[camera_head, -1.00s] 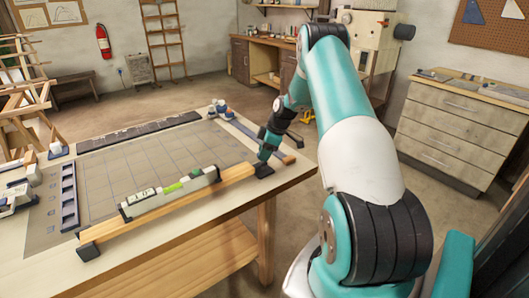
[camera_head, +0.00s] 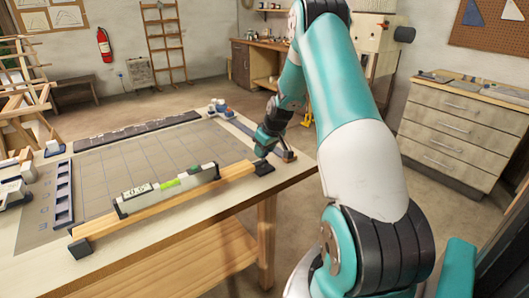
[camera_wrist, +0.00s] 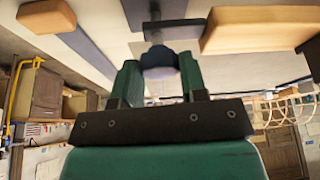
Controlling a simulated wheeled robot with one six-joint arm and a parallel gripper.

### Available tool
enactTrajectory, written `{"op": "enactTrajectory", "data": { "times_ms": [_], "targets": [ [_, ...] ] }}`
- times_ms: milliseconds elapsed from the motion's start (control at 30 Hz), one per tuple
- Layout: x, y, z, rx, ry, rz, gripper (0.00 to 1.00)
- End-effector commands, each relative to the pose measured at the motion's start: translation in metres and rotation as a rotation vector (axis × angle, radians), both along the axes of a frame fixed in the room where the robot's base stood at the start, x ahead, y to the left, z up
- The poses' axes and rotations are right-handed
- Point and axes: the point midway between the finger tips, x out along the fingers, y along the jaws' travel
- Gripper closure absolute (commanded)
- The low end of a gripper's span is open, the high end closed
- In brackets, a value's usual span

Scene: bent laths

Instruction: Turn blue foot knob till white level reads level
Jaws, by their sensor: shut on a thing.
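The white level (camera_head: 140,191), with a bright green vial part, lies along a long wooden beam (camera_head: 150,218) at the front of the table. The bubble is too small to read. A dark foot block (camera_head: 80,248) is under the beam's near left end, and another (camera_head: 264,168) is at its right end. My gripper (camera_head: 262,157) is down at that right end. In the wrist view its two green fingers (camera_wrist: 160,82) are shut on a blue knob (camera_wrist: 158,58), with a dark stem beyond it. In the head view my gripper hides the knob.
The table (camera_head: 170,250) has a gridded grey mat (camera_head: 150,155) behind the beam. A dark slotted rack (camera_head: 64,192) stands at the left. Blue and white parts (camera_head: 218,107) sit at the far corner. The table's right edge is close to my gripper.

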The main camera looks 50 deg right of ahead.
Motion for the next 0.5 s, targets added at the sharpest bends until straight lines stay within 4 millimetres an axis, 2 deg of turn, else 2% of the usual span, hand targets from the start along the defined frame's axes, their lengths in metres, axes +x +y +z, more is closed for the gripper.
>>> {"op": "enactTrajectory", "data": {
  "times_ms": [500],
  "targets": [
    [0.002, 0.0038, -0.0003, -0.001, -0.001, -0.485, 0.84]
  ]
}}
